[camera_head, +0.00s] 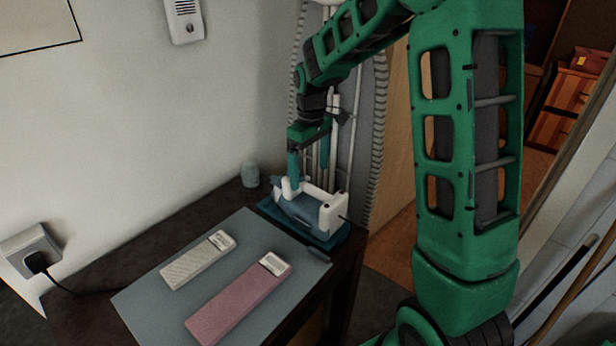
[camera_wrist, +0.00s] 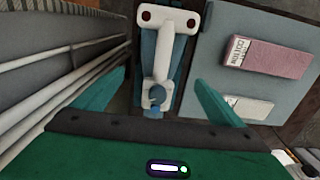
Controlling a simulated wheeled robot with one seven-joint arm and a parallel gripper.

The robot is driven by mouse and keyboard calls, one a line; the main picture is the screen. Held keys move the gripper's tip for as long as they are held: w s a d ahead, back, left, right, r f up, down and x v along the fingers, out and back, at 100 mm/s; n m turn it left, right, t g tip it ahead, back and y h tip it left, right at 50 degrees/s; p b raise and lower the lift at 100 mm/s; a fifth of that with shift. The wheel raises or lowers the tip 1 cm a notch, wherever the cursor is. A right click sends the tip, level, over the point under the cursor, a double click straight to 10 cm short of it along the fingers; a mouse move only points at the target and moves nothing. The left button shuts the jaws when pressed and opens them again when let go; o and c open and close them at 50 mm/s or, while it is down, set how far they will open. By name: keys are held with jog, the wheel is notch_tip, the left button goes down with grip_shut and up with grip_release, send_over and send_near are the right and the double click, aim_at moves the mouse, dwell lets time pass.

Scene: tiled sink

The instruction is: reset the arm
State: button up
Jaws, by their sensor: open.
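My gripper (camera_head: 309,165) is open, with its green fingers pointing down at the far end of the dark counter. In the wrist view my gripper (camera_wrist: 158,92) shows its two fingers spread wide with nothing held between them. Below it is a white and blue device (camera_head: 312,207) on a blue base, and it also shows in the wrist view (camera_wrist: 165,20). In the wrist view the device's near end lies between the fingers. I cannot tell whether a finger touches it. My green arm reaches over from the right.
A grey mat (camera_head: 145,302) on the counter bears a whitish block (camera_head: 198,262) and a pink block (camera_head: 240,302). White pipes (camera_head: 333,130) run close behind my gripper. A socket (camera_head: 32,250) with a plugged cable is at left.

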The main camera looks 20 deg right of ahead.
dwell(0.3)
jog(key=s+d+r, duration=0.1)
jog(key=s, duration=0.1)
jog(key=s+d+r+m, duration=0.1)
jog(key=s, duration=0.1)
jog(key=s+d+r+m, duration=0.1)
jog(key=s+d, duration=0.1)
jog(key=shift+s+r, duration=0.2)
jog(key=shift+s, duration=0.05)
jog(key=s+d+m, duration=0.1)
jog(key=s+m, duration=0.2)
jog(key=s, duration=0.6)
jog(key=s+d+r+m, duration=0.1)
jog(key=s+d+m, duration=0.1)
jog(key=s, duration=0.7)
jog(key=s+d+r+m, duration=0.1)
jog(key=s+m, duration=0.3)
jog(key=s, duration=0.6)
jog(key=shift+d+m, duration=0.3)
jog(key=shift+d, duration=0.4)
jog(key=shift+w, duration=0.15)
jog(key=shift+w+f, duration=0.2)
jog(key=shift+w, duration=0.3)
